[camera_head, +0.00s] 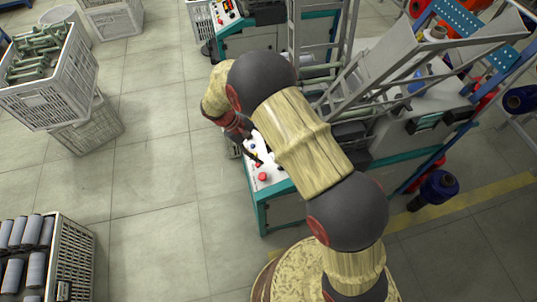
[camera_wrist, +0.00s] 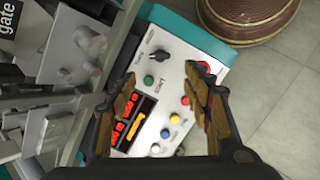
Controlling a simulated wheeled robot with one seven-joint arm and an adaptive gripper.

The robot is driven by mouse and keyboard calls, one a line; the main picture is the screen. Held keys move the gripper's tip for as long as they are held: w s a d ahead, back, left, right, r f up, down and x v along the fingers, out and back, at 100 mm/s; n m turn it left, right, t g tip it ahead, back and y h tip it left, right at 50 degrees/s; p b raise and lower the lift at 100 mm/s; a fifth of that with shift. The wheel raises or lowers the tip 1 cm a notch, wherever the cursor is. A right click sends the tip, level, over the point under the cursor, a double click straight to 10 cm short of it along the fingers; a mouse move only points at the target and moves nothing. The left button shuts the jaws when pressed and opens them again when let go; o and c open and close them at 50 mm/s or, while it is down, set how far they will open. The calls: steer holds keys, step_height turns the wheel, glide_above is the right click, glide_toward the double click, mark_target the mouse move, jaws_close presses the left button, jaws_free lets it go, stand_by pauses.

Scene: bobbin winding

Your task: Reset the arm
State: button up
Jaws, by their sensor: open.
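My gripper (camera_wrist: 160,84) is open and empty, its two fingers spread in the wrist view. It hangs above the white control panel (camera_wrist: 207,50) of the winding machine. Between and below the fingers show a green button (camera_wrist: 149,79), a black knob (camera_wrist: 159,55), a yellow button (camera_wrist: 174,119), a blue button (camera_wrist: 165,133) and red lit displays. Contact with the panel cannot be told. In the head view my arm bends over the machine and partly hides the panel (camera_head: 275,176); a red button (camera_head: 262,176) stays visible near its front edge.
The machine's metal chute (camera_head: 430,50) and frame stand right of my arm. Crates with spools (camera_head: 62,262) and metal parts (camera_head: 45,105) stand at the left. A dark blue spool (camera_head: 440,187) is at the right. The tiled floor (camera_head: 155,190) at left centre is clear.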

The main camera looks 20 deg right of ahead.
steer(key=shift+a+r, duration=0.15)
steer(key=shift+r, duration=0.1)
stand_by(0.4)
steer(key=s+r+y, duration=0.2)
steer(key=s, duration=0.5)
steer(key=s+d+r+m+t+y, duration=0.1)
steer(key=s+d+r+m+t, duration=0.1)
steer(key=s+r, duration=0.4)
steer(key=s+d+r+m+t+y, duration=0.1)
steer(key=s+r, duration=0.5)
steer(key=r, duration=0.9)
steer(key=s+d+r+m+t+y, duration=0.2)
steer(key=s+r+t, duration=0.3)
steer(key=r, duration=0.6)
steer(key=shift+s+d+r+m, duration=0.2)
steer(key=shift+s+d+m, duration=0.15)
steer(key=shift+d, duration=0.55)
